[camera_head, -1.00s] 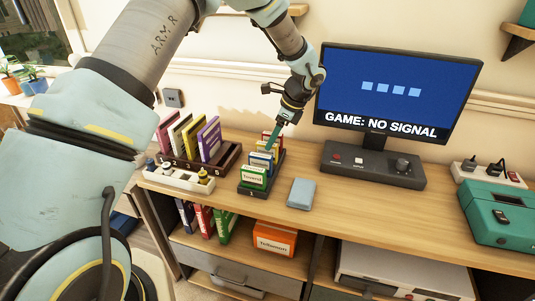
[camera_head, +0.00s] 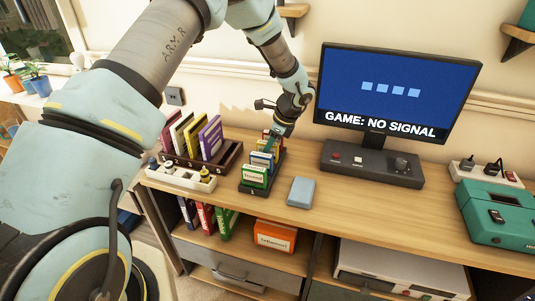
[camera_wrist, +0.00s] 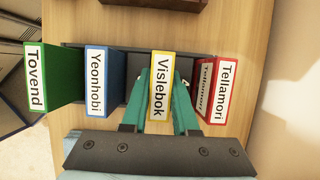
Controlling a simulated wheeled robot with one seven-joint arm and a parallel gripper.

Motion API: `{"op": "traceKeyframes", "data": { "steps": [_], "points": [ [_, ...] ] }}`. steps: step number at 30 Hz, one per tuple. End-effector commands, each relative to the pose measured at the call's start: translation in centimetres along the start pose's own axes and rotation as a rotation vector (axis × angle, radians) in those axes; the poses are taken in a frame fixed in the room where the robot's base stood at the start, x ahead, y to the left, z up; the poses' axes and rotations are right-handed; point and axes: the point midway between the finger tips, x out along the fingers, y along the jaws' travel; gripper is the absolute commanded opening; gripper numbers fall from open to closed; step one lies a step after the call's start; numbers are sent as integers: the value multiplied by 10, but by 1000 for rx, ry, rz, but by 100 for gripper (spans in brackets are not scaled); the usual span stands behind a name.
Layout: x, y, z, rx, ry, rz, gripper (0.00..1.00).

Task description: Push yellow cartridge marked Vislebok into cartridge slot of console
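The yellow Vislebok cartridge (camera_wrist: 161,86) stands in a dark rack (camera_wrist: 209,48), its labelled edge facing the wrist camera. My gripper's teal fingers (camera_wrist: 161,98) lie close along both its sides and look shut on it. The cartridge hides the inner finger faces. In the head view my gripper (camera_head: 270,144) reaches down into the rack from behind. The monitor reads "GAME: NO SIGNAL".
A light-blue box (camera_head: 301,191) lies between rack and console. A teal device (camera_head: 497,220) sits at the far right.

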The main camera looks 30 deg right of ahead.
Motion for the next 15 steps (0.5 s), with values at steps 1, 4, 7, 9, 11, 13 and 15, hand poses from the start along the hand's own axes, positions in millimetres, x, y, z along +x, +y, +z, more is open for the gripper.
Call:
{"op": "traceKeyframes", "data": {
  "steps": [1, 4, 7, 9, 11, 13, 15],
  "points": [
    [0, 0, 0, 0, 0, 0, 21],
    [0, 0, 0, 0, 0, 0, 10],
    [0, 0, 0, 0, 0, 0, 0],
    [0, 0, 0, 0, 0, 0, 0],
    [0, 0, 0, 0, 0, 0, 0],
    [0, 0, 0, 0, 0, 0, 0],
    [0, 0, 0, 0, 0, 0, 0]
  ]
}}
